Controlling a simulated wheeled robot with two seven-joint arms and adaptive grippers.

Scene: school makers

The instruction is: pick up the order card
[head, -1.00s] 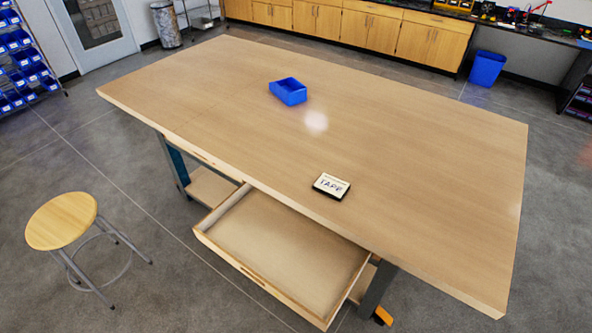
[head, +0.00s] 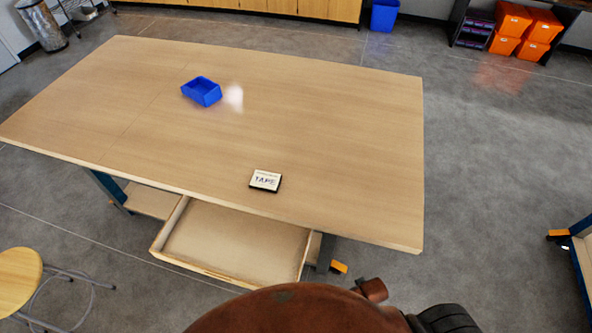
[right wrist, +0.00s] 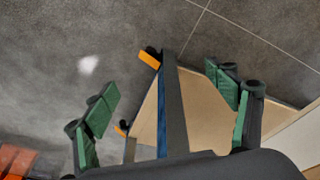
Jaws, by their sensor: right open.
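The order card (head: 265,180), a small white card marked TAPE with a dark edge, lies on the wooden table (head: 330,130) near its front edge, above the open drawer. My right gripper shows in the right wrist view (right wrist: 168,105) with its green-padded fingers spread apart and nothing between them. It is away from the card, which does not show in that view; table legs and a wooden shelf (right wrist: 200,115) lie beyond the fingers. My left gripper is in neither view.
A blue bin (head: 202,91) stands on the table towards the back left. The empty drawer (head: 235,243) sticks out below the front edge. A stool (head: 18,280) is at the lower left. The table around the card is clear.

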